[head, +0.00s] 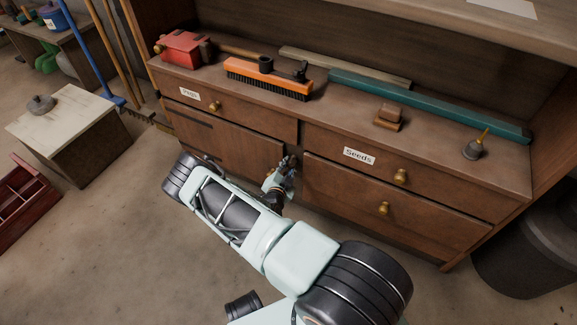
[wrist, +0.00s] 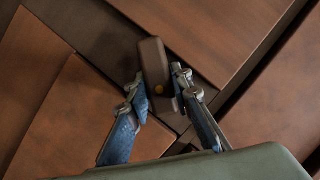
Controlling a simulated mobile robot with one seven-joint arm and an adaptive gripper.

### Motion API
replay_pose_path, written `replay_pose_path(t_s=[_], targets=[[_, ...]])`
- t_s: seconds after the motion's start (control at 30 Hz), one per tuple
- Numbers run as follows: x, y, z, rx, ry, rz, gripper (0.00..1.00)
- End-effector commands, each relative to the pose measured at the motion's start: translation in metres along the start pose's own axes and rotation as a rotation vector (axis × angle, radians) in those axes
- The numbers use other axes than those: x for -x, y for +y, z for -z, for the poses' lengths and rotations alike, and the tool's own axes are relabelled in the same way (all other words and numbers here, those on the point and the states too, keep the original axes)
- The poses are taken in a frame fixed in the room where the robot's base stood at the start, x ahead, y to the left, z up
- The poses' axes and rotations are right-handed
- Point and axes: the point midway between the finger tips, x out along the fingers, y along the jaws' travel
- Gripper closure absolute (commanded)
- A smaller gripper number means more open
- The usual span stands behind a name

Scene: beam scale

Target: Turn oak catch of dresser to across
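The oak catch (wrist: 158,75) is a small brown bar with a brass pin at its middle. In the wrist view it stands oblique to the nearby panel edges. My gripper (wrist: 157,82) has one finger on each side of it, both tips very close to its sides. Whether they press on it cannot be told. In the head view my gripper (head: 284,172) is at the dresser's (head: 235,145) front, between the left door and the right drawers. The catch cannot be made out there.
The dresser top holds a red box (head: 183,49), an orange brush (head: 268,77), a teal bar (head: 430,104), a brown block (head: 389,115) and a small oil can (head: 474,149). Brass knobs (head: 400,176) stick out at right. A dark bin (head: 530,240) stands right; the floor in front is mostly clear.

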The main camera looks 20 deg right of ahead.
Motion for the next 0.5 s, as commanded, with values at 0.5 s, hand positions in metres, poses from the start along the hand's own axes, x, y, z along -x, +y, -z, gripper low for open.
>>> replay_pose_path(t_s=[0.5], targets=[[0.0005,0.0001,-0.0005,-0.076,0.0,0.033,1.0]])
